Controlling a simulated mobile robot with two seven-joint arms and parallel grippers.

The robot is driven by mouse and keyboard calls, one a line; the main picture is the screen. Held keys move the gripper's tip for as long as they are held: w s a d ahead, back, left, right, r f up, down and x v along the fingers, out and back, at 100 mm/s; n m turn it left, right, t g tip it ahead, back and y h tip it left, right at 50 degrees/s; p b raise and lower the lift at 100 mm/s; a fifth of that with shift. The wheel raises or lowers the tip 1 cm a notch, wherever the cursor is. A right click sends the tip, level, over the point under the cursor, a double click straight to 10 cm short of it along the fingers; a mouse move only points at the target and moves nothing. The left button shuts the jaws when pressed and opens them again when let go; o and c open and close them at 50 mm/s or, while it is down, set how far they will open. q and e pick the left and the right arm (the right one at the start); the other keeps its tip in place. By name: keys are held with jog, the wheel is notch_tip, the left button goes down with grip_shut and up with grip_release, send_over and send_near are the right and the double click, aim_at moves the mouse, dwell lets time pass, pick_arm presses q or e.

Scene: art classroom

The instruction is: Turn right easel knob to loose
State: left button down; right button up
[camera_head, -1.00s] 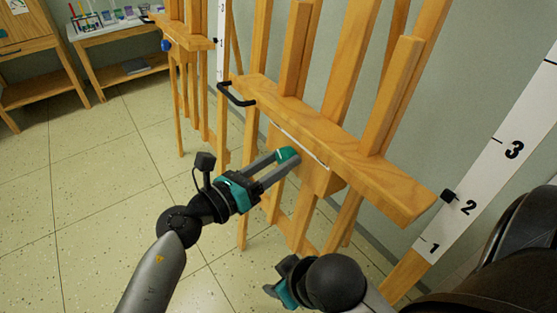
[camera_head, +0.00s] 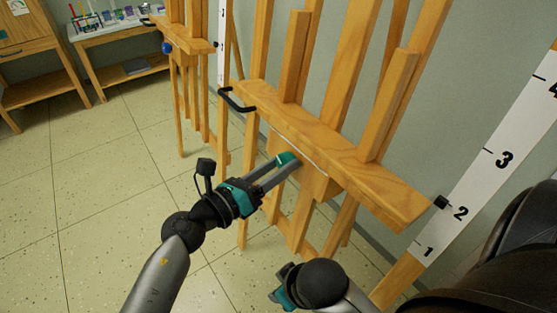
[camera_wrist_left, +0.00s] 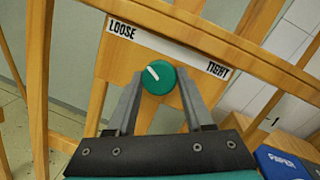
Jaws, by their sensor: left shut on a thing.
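The green round easel knob (camera_wrist_left: 159,77) sits on the wooden easel's front panel, below a white strip (camera_wrist_left: 175,47) with LOOSE at its left end and TIGHT at its right. The knob's white mark points up and left, toward the LOOSE side. My left gripper (camera_wrist_left: 157,88) is shut on the knob, a finger on each side. In the head view, my left gripper (camera_head: 283,168) is at the front of the easel (camera_head: 330,150), below its ledge; its fingers partly hide the knob. My right gripper (camera_head: 284,288) is low in front, its fingers mostly hidden.
A black handle (camera_head: 237,101) sticks out at the ledge's left end. A white numbered scale (camera_head: 480,175) stands at the right. Another easel (camera_head: 185,40) with a blue knob (camera_head: 167,47) and a side table (camera_head: 120,40) are at the back left. Floor at left is clear.

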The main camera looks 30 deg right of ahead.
jog(key=shift+f, duration=0.3)
pick_arm(q)
jog(key=shift+c, duration=1.5)
grip_release()
jog(key=shift+a, duration=0.25)
jog(key=p+v, duration=0.3)
jog(key=v, duration=1.1)
jog(key=shift+s+a, duration=0.2)
jog(key=shift+a, duration=0.2)
pick_arm(e)
notch_tip(320, 180, down, 6)
jog(key=s+g, duration=0.1)
jog(key=shift+s+d, duration=0.15)
jog(key=shift+s, duration=0.2)
jog(key=shift+r, duration=0.1)
